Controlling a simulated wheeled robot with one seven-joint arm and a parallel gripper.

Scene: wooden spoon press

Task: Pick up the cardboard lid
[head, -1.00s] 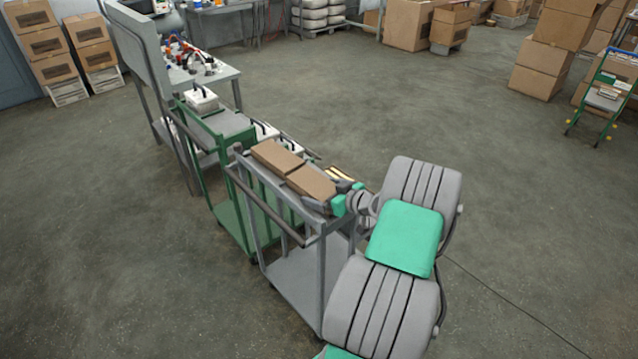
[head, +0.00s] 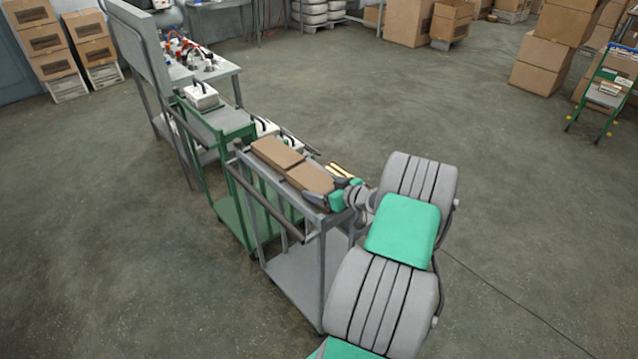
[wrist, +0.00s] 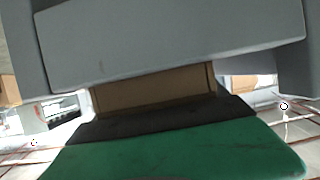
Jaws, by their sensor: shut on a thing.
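A flat brown cardboard piece (head: 311,178), which appears to be the lid, lies at the near end of the grey cart's top. A second brown cardboard piece (head: 277,154) lies beyond it, close to its far end. My gripper (head: 324,194) is at the near end of the nearer piece. In the wrist view the brown cardboard (wrist: 152,92) sits between the large grey finger above and the dark and green finger below, and my gripper (wrist: 160,98) is shut on it. Most of the cardboard is hidden behind the fingers there. I cannot tell whether it is lifted clear.
The grey cart (head: 290,278) has a raised handle rail along its left side. Pale wooden strips (head: 345,172) lie right of the cardboard. A green cart (head: 235,222) stands just beyond, with a white box (head: 201,95) on it. The floor to the right is open.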

